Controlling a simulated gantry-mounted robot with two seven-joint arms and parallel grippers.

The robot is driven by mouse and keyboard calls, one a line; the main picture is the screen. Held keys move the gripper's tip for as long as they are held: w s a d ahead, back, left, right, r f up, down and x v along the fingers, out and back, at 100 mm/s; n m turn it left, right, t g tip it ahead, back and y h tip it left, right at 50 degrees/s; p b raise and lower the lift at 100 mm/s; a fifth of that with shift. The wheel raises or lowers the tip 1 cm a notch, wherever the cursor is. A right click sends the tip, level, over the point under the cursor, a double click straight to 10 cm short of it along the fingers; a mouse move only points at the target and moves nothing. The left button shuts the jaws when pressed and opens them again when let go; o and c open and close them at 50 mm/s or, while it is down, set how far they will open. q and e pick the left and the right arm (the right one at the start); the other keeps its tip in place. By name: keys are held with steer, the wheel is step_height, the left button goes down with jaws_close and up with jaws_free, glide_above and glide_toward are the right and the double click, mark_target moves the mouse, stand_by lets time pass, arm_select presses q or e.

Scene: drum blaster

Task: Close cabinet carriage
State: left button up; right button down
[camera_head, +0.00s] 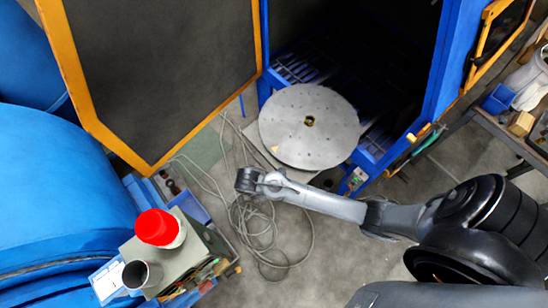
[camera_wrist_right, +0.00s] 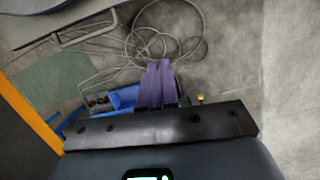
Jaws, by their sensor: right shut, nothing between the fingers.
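The carriage carries a round grey metal turntable (camera_head: 300,145) and stands out at the front of the open blue cabinet (camera_head: 445,60). Its front part overhangs the floor, and slatted rails lead back into the dark interior. My right arm comes in from the right across the floor below the turntable. Its end (camera_head: 248,181) is left of and below the disc, apart from it in the picture. In the right wrist view my right gripper's purple fingers (camera_wrist_right: 156,75) are together and empty, over the floor. My left gripper is not in view.
The orange-edged cabinet door (camera_head: 160,70) stands open at the left. Loose cables (camera_head: 265,225) lie on the floor. A cluttered stand with a red-topped item (camera_head: 157,227) is at lower left, beside large blue drums (camera_head: 60,190). A workbench (camera_head: 500,130) is at the right.

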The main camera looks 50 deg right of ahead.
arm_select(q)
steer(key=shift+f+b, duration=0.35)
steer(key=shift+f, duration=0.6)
arm_select(e)
steer(key=w+d+f+n+h, duration=0.1)
steer(key=w+d+f, duration=0.3)
steer(key=d+f, duration=0.5)
steer(key=shift+x, duration=1)
